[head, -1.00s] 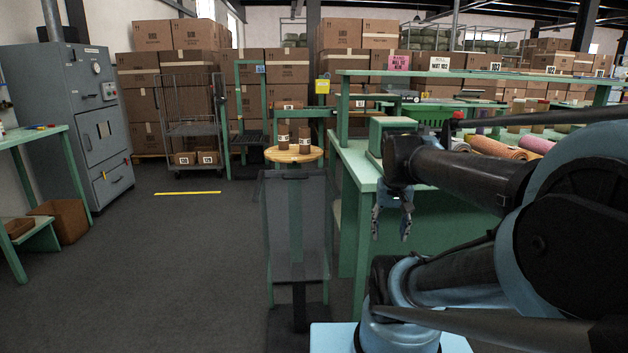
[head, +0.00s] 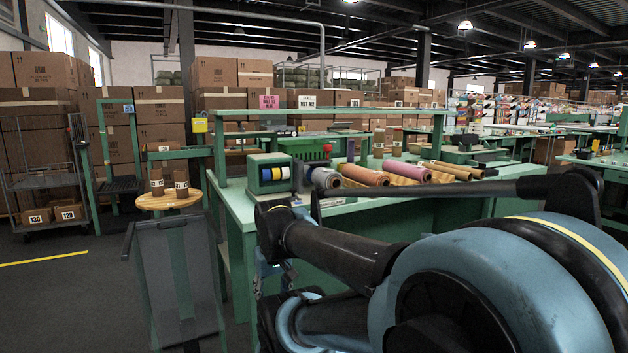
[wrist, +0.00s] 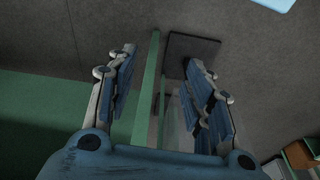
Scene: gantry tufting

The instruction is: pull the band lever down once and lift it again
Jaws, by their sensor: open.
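No part is clearly marked as the band lever. A small red knob (head: 327,148) stands up on the green workbench (head: 240,208), behind a row of rolls, and I cannot tell if it is the lever. My gripper (head: 273,275) hangs low beside the bench's left end, partly hidden by my arm. In the wrist view my gripper (wrist: 160,65) is open, with nothing between its fingers, over grey floor and green posts.
Coloured rolls (head: 365,175) lie along the bench top, below a raised green shelf (head: 330,110). A round wooden stool top (head: 155,201) with brown cones and a dark grey panel stand (head: 178,280) are left of the bench. Open floor (head: 60,300) lies further left.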

